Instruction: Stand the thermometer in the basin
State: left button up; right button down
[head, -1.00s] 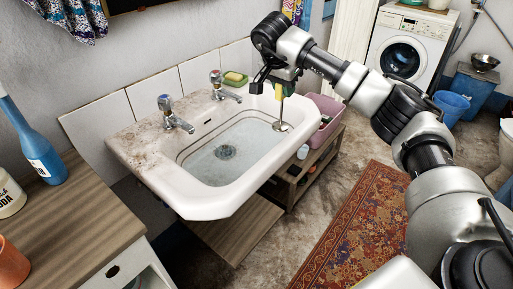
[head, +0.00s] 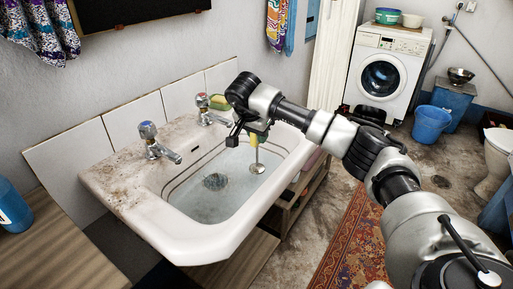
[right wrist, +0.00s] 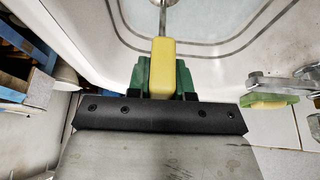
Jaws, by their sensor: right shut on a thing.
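The thermometer has a yellow handle (head: 262,140), a thin metal stem and a round metal disc (head: 257,168) at its lower end. My right gripper (head: 256,136) is shut on the yellow handle, which also shows between green finger pads in the right wrist view (right wrist: 162,68). The thermometer hangs roughly upright, disc down, inside the outline of the white basin (head: 215,243), right of the drain (head: 215,181). The basin holds clear water. I cannot tell whether the disc touches the basin floor. My left gripper is not in view.
Two taps, a near one (head: 155,145) and a far one (head: 208,108), stand on the basin's back ledge. A green soap dish (head: 220,102) sits behind my right gripper. A wooden counter (head: 50,250) lies at lower left. The basin's middle and near end are clear.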

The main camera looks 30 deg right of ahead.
aim_at(258, 145)
jog(key=f, duration=0.3)
jog(key=shift+s+a+f, duration=0.15)
jog(key=shift+s, duration=0.25)
jog(key=shift+w+f, duration=0.1)
jog(key=shift+f, duration=0.05)
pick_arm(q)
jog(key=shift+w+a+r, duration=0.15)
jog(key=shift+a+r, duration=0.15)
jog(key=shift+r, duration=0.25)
pick_arm(e)
jog(key=shift+w, duration=0.2)
jog(key=shift+f, duration=0.15)
jog(key=c, duration=1)
grip_release()
